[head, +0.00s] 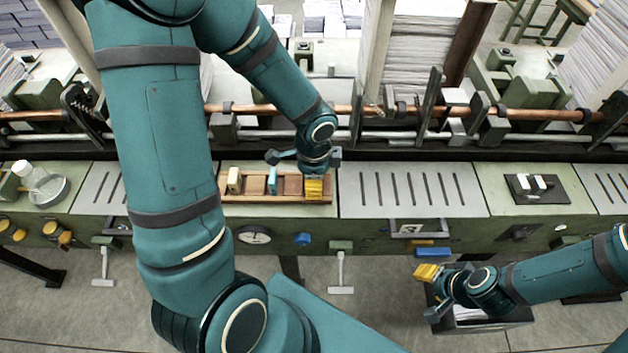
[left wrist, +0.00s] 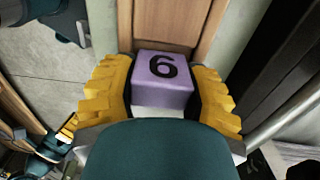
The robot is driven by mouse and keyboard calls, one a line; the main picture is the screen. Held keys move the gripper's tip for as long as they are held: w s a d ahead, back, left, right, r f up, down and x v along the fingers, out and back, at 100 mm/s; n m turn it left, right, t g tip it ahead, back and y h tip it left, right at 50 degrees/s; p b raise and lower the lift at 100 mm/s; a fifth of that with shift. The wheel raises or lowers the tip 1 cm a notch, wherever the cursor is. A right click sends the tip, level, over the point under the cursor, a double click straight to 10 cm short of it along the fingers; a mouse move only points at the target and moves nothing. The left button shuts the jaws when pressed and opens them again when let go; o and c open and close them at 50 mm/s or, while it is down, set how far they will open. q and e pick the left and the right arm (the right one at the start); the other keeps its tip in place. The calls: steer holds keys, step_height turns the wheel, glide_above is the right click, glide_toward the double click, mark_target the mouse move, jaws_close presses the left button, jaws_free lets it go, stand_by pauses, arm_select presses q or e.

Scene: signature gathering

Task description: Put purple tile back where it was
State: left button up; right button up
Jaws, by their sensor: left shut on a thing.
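The purple tile (left wrist: 163,82) with a black 6 is between the yellow fingers of my left gripper (left wrist: 164,92) in the left wrist view. The gripper is shut on it. In the head view my left gripper (head: 314,188) is over the right end of the wooden tray (head: 260,200), and it hides the tile. I cannot tell whether the tile touches the tray floor. A cream tile (head: 234,180) and a teal tile (head: 272,180) stand in the tray, with bare wood beside them. My right gripper (head: 428,273) is off the bench's front edge; its finger gap is unclear.
Slotted metal plates (head: 412,190) flank the tray on the green bench. A copper-coloured rail (head: 260,109) runs behind. A dark pad with white pieces (head: 536,186) lies to the right. A dark box (head: 480,318) stands below my right gripper.

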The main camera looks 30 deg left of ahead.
arm_select(q)
steer(key=shift+f, duration=0.2)
steer(key=shift+f, duration=0.1)
steer(key=o, duration=1.2)
steer(key=shift+r, duration=0.3)
step_height(320, 180, up, 12)
steer(key=p, duration=0.3)
steer(key=shift+f, duration=0.1)
